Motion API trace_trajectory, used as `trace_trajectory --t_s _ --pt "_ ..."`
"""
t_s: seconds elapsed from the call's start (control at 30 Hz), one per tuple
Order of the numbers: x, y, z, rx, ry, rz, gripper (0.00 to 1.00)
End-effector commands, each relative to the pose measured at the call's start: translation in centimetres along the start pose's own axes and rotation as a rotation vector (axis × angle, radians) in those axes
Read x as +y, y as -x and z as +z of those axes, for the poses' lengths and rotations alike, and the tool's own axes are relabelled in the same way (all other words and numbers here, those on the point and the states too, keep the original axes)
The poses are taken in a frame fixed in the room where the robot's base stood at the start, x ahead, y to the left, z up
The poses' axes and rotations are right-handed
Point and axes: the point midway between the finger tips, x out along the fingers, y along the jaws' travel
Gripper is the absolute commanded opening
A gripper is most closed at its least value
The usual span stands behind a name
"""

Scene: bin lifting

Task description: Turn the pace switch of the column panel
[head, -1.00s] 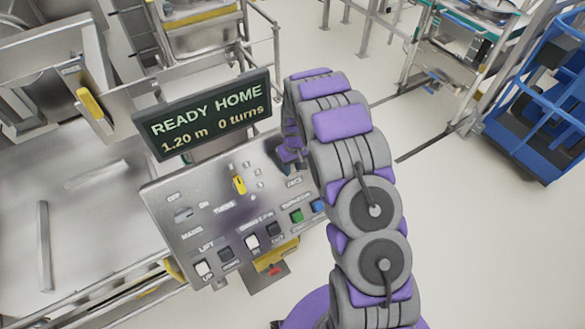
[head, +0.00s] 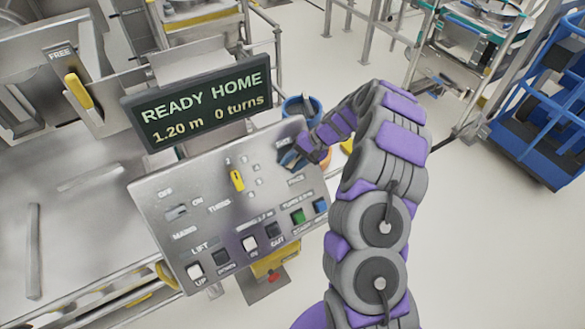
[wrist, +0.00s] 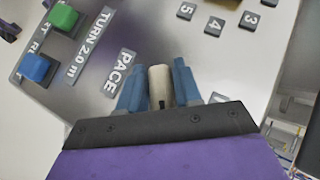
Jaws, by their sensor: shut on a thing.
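The column panel (head: 150,195) is a tilted grey metal plate in the head view, and its surface also fills much of the wrist view (wrist: 165,30). The pace switch (wrist: 160,84) is a small beige lever beside the PACE label (wrist: 120,72). My gripper (wrist: 158,88) has blue fingers, one on each side of the lever, shut on it. In the head view my gripper (head: 291,160) is at the panel's upper right, above the PACE label. There the fingers hide the lever, and its setting cannot be told.
A dark display (head: 200,108) reads READY HOME, 1.20 m, 0 turns. A yellow turns knob (head: 237,180) is left of my gripper. Green (head: 298,216) and blue (head: 320,206) buttons lie below. A blue bucket (head: 300,106) stands behind the panel.

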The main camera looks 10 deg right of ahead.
Motion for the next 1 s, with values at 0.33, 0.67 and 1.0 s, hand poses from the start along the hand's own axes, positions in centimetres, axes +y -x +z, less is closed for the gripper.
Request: trace_trajectory --t_s 0.33,0.67,1.0 --pt "-0.03 0.19 -0.5 0.016 -0.201 -0.245 0.03" --pt "-0.1 0.3 -0.45 0.014 -0.331 -0.398 0.03" --pt "-0.17 0.35 -0.38 0.012 -0.379 -0.455 0.03"
